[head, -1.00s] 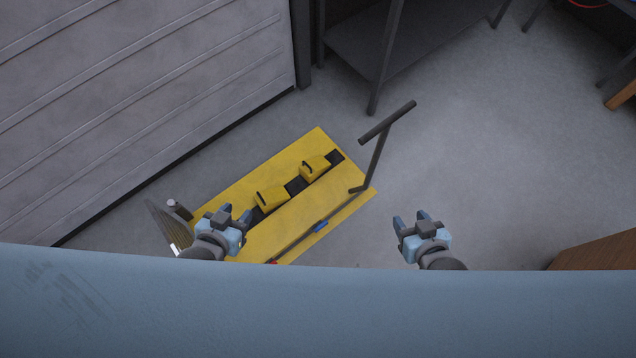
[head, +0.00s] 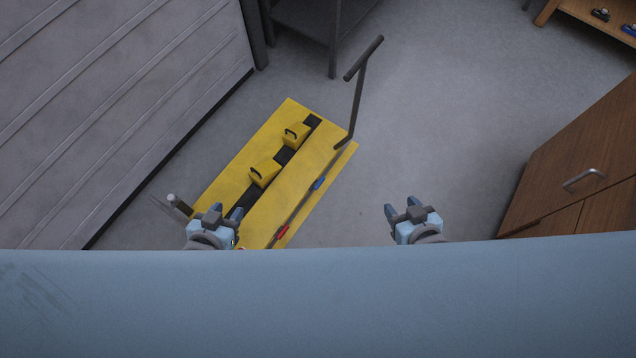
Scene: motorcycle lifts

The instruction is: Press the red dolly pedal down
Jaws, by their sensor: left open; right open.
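The yellow motorcycle lift (head: 235,180) lies low on the floor at the left of centre in the head view. A small red pedal (head: 283,231) sits on a dark bar along its right side, near its lower end. A blue pedal (head: 318,183) sits further up the same bar. My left gripper (head: 226,209) is open and empty; in the picture it overlaps the lift's lower end, left of the red pedal. My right gripper (head: 402,208) is open and empty, over bare floor to the right of the lift. I cannot tell their heights above the floor.
A dark T-shaped handle (head: 358,95) rises from the lift's far right corner. A grey slatted door (head: 110,110) runs along the left. A wooden cabinet (head: 575,165) stands at the right. A dark table (head: 310,18) stands at the back. The floor between lift and cabinet is clear.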

